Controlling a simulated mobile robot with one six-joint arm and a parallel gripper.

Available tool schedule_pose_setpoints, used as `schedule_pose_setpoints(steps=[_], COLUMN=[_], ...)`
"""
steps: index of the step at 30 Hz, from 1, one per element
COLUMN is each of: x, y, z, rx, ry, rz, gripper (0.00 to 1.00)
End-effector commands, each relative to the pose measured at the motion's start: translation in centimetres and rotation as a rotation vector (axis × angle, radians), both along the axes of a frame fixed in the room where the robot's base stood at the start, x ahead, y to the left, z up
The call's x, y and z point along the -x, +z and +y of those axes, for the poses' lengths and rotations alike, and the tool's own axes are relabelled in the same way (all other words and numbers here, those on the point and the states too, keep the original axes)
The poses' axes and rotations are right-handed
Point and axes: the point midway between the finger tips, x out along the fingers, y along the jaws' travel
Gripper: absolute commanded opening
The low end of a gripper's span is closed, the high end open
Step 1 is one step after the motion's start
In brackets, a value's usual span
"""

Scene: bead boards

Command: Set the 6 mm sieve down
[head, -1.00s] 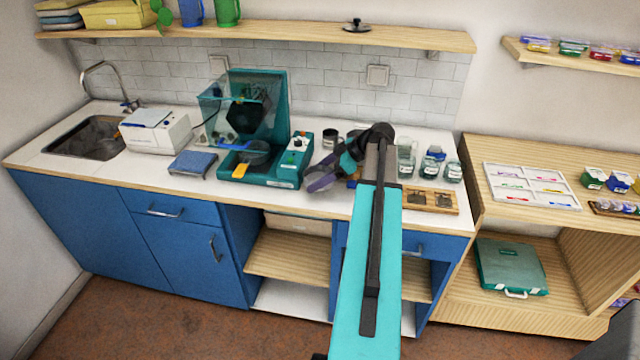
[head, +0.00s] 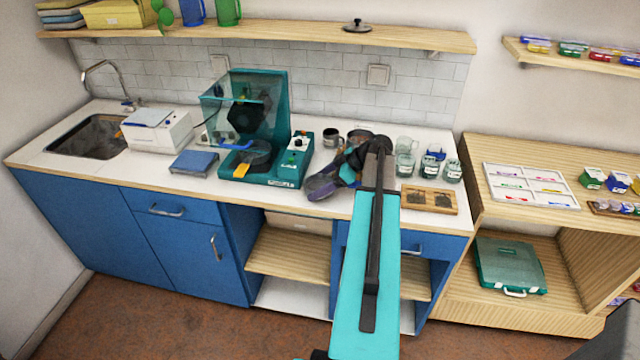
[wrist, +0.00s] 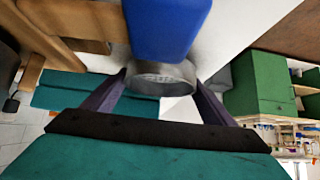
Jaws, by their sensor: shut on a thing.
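My gripper (head: 322,188) is over the white counter (head: 225,187), right of the teal machine, with its purple fingers pointing left. In the wrist view, the fingers of my gripper (wrist: 160,88) are shut on a grey metal ring with a blue part, which I take to be the 6 mm sieve (wrist: 165,78); no size mark is readable. The blue part (wrist: 165,28) fills the top middle of the wrist view. In the head view the sieve is mostly hidden by my gripper, with a little blue showing. I cannot tell whether it touches the counter.
The teal machine (head: 275,165) with a clear hood stands left of my gripper. A metal cup (head: 331,138) stands behind it. Glass jars (head: 404,165) and a wooden tray (head: 430,200) are to the right. A blue pad (head: 194,163) lies farther left.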

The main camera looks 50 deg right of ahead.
Motion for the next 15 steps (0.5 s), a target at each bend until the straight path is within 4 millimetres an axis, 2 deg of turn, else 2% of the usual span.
schedule_pose_setpoints(steps=[5, 6, 9, 15], x=[0.01, 0.03, 0.07, 0.07], y=[-0.26, -0.26, -0.17, -0.16], z=[-0.03, -0.07, -0.14, -0.12], rx=[0.001, 0.0, 0.0, 0.0], ry=[-0.001, -0.001, -0.001, -0.001], rz=[0.0, 0.0, 0.0, 0.0], gripper=[0.52, 0.8, 0.97, 0.97])
